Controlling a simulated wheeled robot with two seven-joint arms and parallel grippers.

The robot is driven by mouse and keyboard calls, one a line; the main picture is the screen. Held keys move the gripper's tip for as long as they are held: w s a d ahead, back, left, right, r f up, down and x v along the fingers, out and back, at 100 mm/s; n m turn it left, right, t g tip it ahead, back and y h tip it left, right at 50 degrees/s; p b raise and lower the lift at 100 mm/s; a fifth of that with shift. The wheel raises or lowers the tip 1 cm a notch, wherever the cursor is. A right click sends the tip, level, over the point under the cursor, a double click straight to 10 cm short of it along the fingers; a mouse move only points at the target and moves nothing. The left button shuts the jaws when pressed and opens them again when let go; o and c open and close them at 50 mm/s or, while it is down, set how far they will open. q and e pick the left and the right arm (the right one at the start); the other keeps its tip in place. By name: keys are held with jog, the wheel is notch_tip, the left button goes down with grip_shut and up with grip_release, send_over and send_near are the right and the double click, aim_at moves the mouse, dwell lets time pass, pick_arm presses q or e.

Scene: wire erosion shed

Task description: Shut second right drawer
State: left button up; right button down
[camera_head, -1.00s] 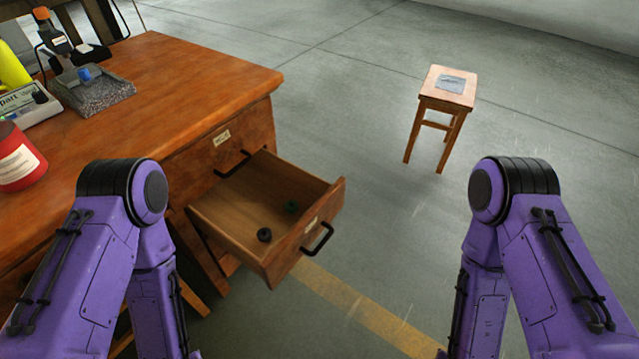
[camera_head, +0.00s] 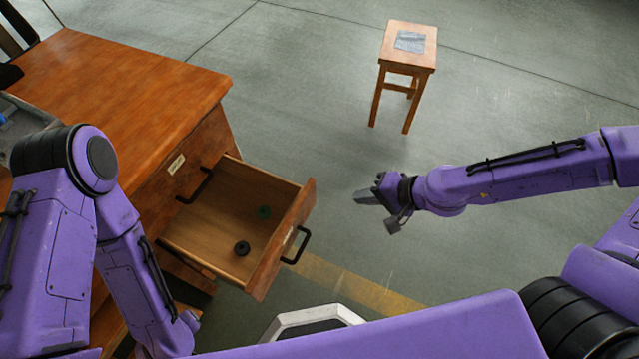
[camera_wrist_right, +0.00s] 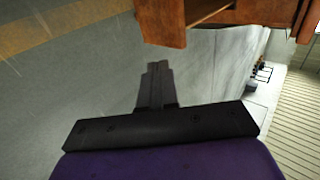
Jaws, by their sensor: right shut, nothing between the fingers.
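The second right drawer (camera_head: 225,215) is pulled well out of the wooden desk (camera_head: 130,85). Its front panel carries a black bar handle (camera_head: 297,245). My right gripper (camera_head: 362,197) is shut and empty. It is in the air to the right of the drawer front, apart from the handle, with its fingers pointing left toward the drawer. In the right wrist view its fingers (camera_wrist_right: 155,85) are together, with the drawer's wooden edge (camera_wrist_right: 165,25) at the top. My left arm shows at the left, but its gripper is not in view.
A wooden stool (camera_head: 410,45) stands at the back. The floor between stool and drawer is clear.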

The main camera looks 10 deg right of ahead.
aim_at(309, 194)
jog(key=shift+w+a+r+b+x, duration=0.3)
jog(key=shift+b+x, duration=0.55)
jog(key=shift+x, duration=1.3)
jog(key=shift+w+a+r+b+x, duration=0.1)
jog(key=shift+a+r+b+x, duration=0.5)
jog(key=shift+x, duration=1.55)
jog(key=shift+w+d+r+b+x, duration=0.1)
jog(key=shift+w+r+b+x, duration=0.1)
jog(key=shift+b+x, duration=1.4)
jog(key=shift+w+a+f+p, duration=0.2)
jog(key=shift+a+f+p, duration=0.15)
jog(key=shift+p, duration=0.15)
